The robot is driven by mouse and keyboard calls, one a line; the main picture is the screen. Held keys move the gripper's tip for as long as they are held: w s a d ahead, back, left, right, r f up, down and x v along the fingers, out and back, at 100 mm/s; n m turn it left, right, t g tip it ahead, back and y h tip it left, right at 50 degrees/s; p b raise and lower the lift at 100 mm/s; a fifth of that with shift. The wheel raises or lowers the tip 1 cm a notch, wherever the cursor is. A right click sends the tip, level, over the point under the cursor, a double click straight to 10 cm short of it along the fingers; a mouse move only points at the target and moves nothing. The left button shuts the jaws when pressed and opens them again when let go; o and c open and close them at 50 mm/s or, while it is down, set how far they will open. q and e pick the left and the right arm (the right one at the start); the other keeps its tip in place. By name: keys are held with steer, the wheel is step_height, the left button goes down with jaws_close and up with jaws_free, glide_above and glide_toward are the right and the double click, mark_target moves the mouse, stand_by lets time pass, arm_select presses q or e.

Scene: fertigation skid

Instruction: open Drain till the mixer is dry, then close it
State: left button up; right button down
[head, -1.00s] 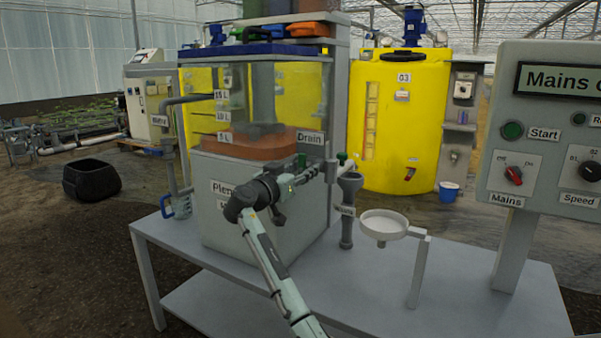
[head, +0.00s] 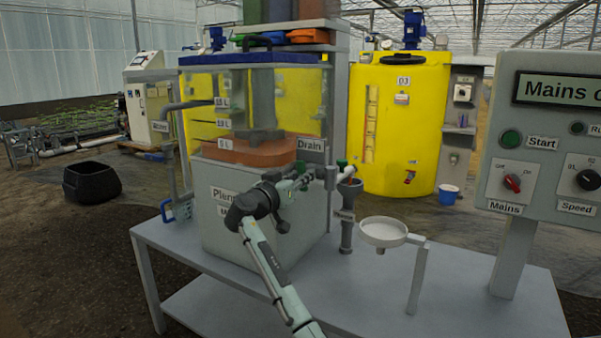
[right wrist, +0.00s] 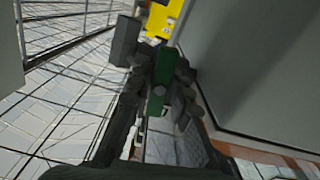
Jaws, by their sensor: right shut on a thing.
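The clear mixer tank (head: 255,105) stands on a grey base, with orange liquid (head: 245,151) low in it near the 5 L mark. The Drain label (head: 311,145) is at its right, above the drain pipe. My right gripper (head: 299,178) is at the drain valve in front of the tank. In the right wrist view, a green handle (right wrist: 159,85) sits between its dark fingers, and the gripper is shut on it. The fingers partly hide the handle, and its exact angle is unclear. My left gripper is out of view.
A grey funnel pipe (head: 346,215) stands below the drain outlet. A white dish (head: 383,231) on a stand is right of it on the grey bench (head: 450,290). A control panel (head: 545,140) rises at the right.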

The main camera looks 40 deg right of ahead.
steer(key=n+p, duration=0.2)
steer(key=n, duration=0.1)
steer(key=shift+r+p, duration=0.25)
steer(key=shift+p, duration=0.15)
steer(key=shift+f+n+p, duration=0.15)
steer(key=shift+n+p, duration=0.4)
steer(key=shift+n, duration=0.55)
steer(key=shift+f+n, duration=0.15)
steer(key=shift+n, duration=1.55)
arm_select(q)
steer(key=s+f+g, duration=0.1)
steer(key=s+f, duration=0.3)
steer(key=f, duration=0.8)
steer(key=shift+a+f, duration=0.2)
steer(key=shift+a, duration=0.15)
arm_select(e)
steer(key=n, duration=0.6)
steer(key=c, duration=1.4)
jaws_free()
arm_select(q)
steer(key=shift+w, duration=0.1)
arm_select(e)
steer(key=shift+o, duration=0.2)
steer(key=shift+a, duration=0.1)
